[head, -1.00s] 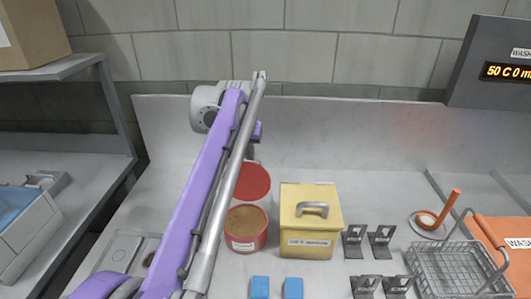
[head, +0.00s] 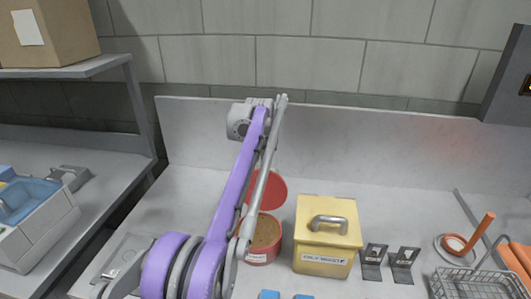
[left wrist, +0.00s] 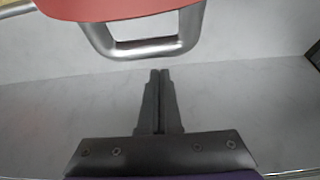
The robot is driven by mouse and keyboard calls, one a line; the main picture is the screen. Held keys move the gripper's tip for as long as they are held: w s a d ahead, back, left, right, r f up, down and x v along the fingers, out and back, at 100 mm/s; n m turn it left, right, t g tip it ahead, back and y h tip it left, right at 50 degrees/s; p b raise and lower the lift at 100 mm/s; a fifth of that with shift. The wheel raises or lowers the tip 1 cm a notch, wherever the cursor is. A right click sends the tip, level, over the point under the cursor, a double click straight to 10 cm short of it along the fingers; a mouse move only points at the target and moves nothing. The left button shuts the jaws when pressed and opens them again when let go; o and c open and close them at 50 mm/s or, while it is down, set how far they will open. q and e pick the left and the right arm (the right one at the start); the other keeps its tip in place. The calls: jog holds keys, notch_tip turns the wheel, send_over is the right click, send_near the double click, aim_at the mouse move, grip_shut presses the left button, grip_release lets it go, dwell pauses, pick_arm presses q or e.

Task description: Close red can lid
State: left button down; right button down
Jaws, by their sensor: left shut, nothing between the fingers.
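The red can (head: 262,257) stands on the counter with brown contents showing. Its red lid (head: 270,188) is open and stands up behind the can, partly covered by my left arm. In the left wrist view the red lid (left wrist: 110,8) fills the top edge, with a grey metal handle (left wrist: 150,47) below it. My left gripper (left wrist: 160,74) is shut and empty, its fingertips just below the handle in the picture; I cannot tell whether they touch it. In the head view the gripper's fingers are hidden behind the arm. My right gripper is not in view.
A yellow lidded box (head: 315,262) stands right of the can. Black metal stands (head: 388,262), a wire basket (head: 470,282) and an orange-handled tool (head: 480,233) are further right. Blue blocks (head: 270,295) lie in front. A wall (head: 340,140) closes off the back.

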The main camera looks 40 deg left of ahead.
aim_at(264, 184)
pick_arm(q)
jog(key=shift+s+d+r, duration=0.25)
jog(key=shift+s+d, duration=0.15)
jog(key=shift+s, duration=0.3)
jog(key=shift+s+d+r, duration=0.25)
jog(key=shift+s+d, duration=0.1)
jog(key=shift+s, duration=0.35)
